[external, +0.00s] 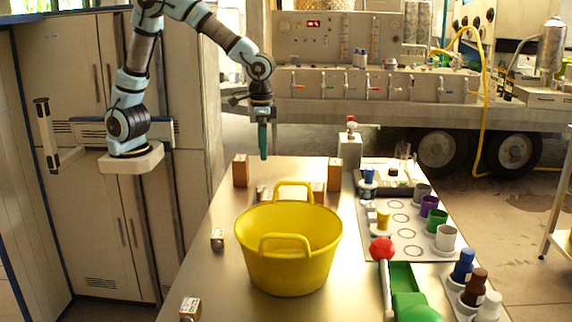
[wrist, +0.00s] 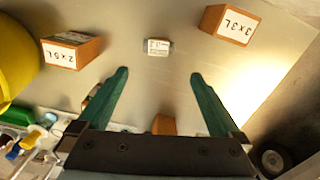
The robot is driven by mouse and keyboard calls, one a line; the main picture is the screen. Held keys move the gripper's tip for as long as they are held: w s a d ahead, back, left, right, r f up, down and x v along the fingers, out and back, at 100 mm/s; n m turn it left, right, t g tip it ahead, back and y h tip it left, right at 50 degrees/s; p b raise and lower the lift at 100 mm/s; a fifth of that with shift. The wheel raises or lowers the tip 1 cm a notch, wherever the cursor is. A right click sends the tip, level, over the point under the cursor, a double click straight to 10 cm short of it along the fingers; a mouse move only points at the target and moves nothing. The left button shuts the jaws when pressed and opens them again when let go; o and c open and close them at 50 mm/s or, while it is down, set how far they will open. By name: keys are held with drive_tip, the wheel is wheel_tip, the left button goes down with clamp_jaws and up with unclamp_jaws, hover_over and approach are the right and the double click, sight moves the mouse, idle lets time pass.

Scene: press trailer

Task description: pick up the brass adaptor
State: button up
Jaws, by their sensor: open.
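I cannot make out a brass adaptor for certain in either view. My gripper (external: 263,155) is above the far end of the metal table, pointing down, with nothing between its fingers. In the wrist view its two teal fingers (wrist: 159,73) are spread apart. A small white-labelled box (wrist: 158,46) lies on the table just beyond the gap between the fingertips. A brown box marked 2x5L (wrist: 72,52) is to the left and one marked 3x3L (wrist: 229,24) to the right. Another brown box (wrist: 163,125) is partly hidden behind the gripper.
A large yellow tub (external: 290,262) stands mid-table, with two raised handles. Cups on a white board (external: 425,250), a red-ended tool (external: 382,250) and bottles (external: 463,266) crowd the right. The table's left strip is mostly clear.

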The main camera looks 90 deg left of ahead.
hover_over(262, 189)
drive_tip(key=f, duration=0.4)
drive_tip(key=f+p, duration=0.1)
drive_tip(key=f, duration=0.2)
drive_tip(key=shift+w+a, duration=0.15)
drive_tip(key=shift+a, duration=0.15)
drive_tip(key=shift+d+f+p, duration=0.2)
drive_tip(key=shift+f+p, duration=0.75)
drive_tip(key=shift+f, duration=1.9)
drive_tip(key=shift+c, duration=0.4)
drive_tip(key=c, duration=1.3)
drive_tip(key=shift+o, duration=0.2)
